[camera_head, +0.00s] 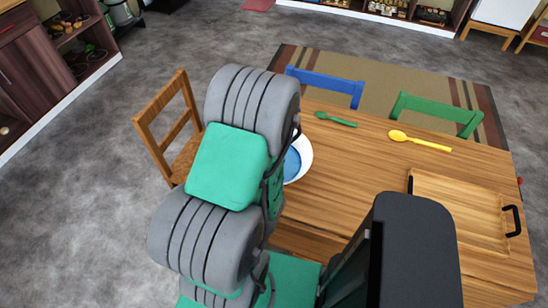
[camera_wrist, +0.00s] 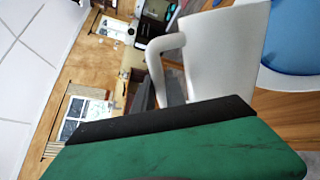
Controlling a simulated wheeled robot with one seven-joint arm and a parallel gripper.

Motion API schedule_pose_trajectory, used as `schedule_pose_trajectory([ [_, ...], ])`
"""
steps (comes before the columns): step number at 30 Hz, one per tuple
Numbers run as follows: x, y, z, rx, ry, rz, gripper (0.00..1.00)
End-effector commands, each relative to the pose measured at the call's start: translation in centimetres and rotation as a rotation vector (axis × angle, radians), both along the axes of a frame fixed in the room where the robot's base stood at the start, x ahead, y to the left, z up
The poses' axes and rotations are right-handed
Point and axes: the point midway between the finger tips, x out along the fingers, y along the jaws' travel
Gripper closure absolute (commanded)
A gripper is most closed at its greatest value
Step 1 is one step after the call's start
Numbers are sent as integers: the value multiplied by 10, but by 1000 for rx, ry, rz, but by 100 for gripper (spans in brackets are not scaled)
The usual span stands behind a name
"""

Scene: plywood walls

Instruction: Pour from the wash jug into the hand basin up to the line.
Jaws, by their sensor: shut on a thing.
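The hand basin (camera_head: 306,158) is white with blue inside. It stands at the left edge of the wooden table, partly hidden behind my arm in the head view. In the wrist view the basin (camera_wrist: 272,78) shows at the right edge, with a blue surface in it. The white wash jug (camera_wrist: 225,52) is in the wrist view, its handle on the left. My gripper (camera_wrist: 165,120) is shut on the jug, close beside the basin. The grip itself is hidden. I cannot tell the jug's exact tilt, any stream, or the fill line.
On the table (camera_head: 355,180) lie a green spoon (camera_head: 336,119) and a yellow spoon (camera_head: 420,141). A wooden tray (camera_head: 460,190) with black handles is at right. A wooden chair (camera_head: 172,125), blue chair (camera_head: 326,84) and green chair (camera_head: 436,110) stand around the table. Grey floor at left is clear.

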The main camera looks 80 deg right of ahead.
Motion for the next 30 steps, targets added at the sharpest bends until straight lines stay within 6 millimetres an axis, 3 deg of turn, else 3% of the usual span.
schedule_pose_trajectory([
  [8,8,5,12,-60,75,5,100],
  [12,19,14,-2,-161,205,11,100],
  [15,29,20,15,-242,317,16,100],
  [24,58,40,-24,-452,588,20,100],
  [30,66,45,-47,-581,757,14,100],
])
